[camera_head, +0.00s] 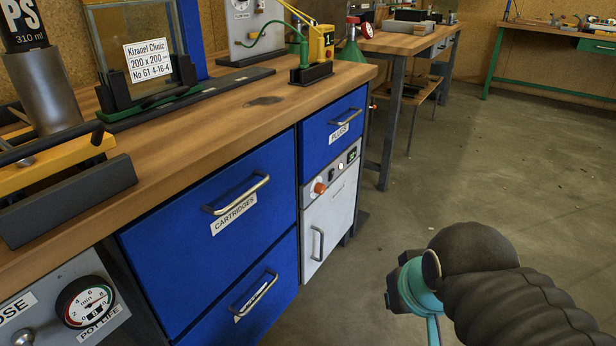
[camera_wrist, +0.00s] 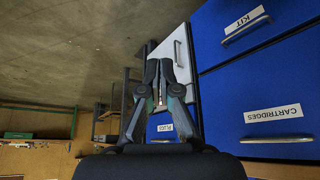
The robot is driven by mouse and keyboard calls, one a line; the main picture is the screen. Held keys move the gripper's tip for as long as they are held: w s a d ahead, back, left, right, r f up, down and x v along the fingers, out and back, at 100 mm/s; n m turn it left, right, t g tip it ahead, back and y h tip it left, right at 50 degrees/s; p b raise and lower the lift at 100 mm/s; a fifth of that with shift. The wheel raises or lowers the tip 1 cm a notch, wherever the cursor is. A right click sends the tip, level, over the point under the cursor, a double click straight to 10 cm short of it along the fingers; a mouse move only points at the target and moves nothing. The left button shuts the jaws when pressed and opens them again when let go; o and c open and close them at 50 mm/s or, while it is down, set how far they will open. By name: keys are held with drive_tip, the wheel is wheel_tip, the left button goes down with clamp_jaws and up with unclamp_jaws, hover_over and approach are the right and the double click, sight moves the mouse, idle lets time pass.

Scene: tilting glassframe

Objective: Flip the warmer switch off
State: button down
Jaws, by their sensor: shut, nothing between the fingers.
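The warmer looks to be the white cabinet (camera_head: 331,215) under the blue PLUGS drawer. Its grey top panel (camera_head: 333,177) carries an orange knob (camera_head: 320,187), a white round part (camera_head: 341,166) and a small dark element with green on it (camera_head: 352,156). Which of these is the switch is too small to tell. My gripper is at lower right in the head view, apart from the cabinet over the floor, its fingertips not clear there. In the wrist view my gripper (camera_wrist: 158,65) is shut and empty, with the white cabinet (camera_wrist: 181,48) behind it; its fingers cover part of the panel.
The blue CARTRIDGES drawer (camera_head: 190,240) and PLUGS drawer (camera_head: 318,132) have protruding handles. The wooden bench top (camera_head: 230,105) holds a glass frame (camera_head: 140,50) and a yellow device (camera_head: 321,42). Open floor (camera_head: 480,170) lies to the right.

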drive_tip(key=shift+w+d, duration=0.1)
drive_tip(key=w+d+f+m+t+b, duration=0.1)
drive_tip(key=w+m+t, duration=0.15)
drive_tip(key=w, duration=0.55)
drive_tip(key=w+d+f+m+t+b, duration=0.1)
drive_tip(key=w+f+m+t+b, duration=0.15)
drive_tip(key=w, duration=0.65)
drive_tip(key=w+d+m+t+b, duration=0.15)
drive_tip(key=w+m, duration=0.25)
drive_tip(key=w, duration=0.4)
drive_tip(key=w+f+m+t+y+b, duration=0.3)
drive_tip(key=w+f+m+t, duration=0.3)
drive_tip(key=w, duration=0.8)
wheel_tip(320, 180, down, 4)
drive_tip(key=shift+r+m+t, duration=0.15)
drive_tip(key=shift+m+t, duration=0.2)
drive_tip(key=shift+m, duration=0.75)
drive_tip(key=shift+w, duration=0.1)
